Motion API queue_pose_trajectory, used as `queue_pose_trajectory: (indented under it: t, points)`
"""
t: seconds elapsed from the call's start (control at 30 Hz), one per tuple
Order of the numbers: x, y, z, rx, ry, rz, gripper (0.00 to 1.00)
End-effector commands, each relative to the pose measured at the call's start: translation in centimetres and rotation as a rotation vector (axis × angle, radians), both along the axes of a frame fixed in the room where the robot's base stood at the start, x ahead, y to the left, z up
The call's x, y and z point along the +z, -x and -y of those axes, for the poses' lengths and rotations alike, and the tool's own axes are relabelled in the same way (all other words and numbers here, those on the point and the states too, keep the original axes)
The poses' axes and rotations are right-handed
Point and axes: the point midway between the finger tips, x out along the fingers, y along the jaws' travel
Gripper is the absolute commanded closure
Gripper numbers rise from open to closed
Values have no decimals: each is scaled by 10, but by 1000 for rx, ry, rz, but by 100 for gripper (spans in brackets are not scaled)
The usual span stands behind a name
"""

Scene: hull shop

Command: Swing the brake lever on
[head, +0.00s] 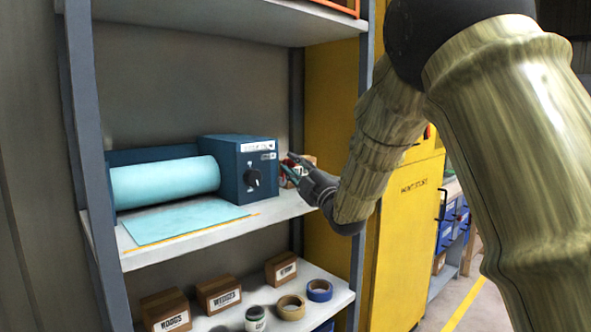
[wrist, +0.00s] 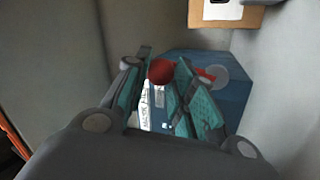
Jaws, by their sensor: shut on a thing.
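The brake lever shows in the wrist view as a red ball knob (wrist: 161,72) with a red arm reaching right to a round grey-blue disc on the side of a blue box (wrist: 225,100). My gripper (wrist: 162,95) has its teal-padded fingers on both sides of the knob and is shut on it. The fingers hide part of the lever arm.
The box has a black dial on its front and carries a teal roll (head: 165,182) with a sheet (head: 185,221) laid out on the shelf (head: 285,212). A shelf post (head: 362,150) and a yellow cabinet (head: 405,245) stand nearby.

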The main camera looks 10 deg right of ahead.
Motion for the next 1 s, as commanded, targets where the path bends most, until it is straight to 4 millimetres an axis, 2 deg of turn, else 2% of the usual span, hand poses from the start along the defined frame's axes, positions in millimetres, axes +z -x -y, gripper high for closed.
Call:
queue_pose_trajectory:
  t: [0.17,0.2,0.3,0.73,1.0]
  points:
    - [0,0,-1,1,0,0,100]
    - [0,0,-1,1,1,0,71]
    - [0,0,-1,2,0,-1,54]
    - [-3,5,3,0,0,-2,54]
    - [-18,39,21,0,0,-4,54]
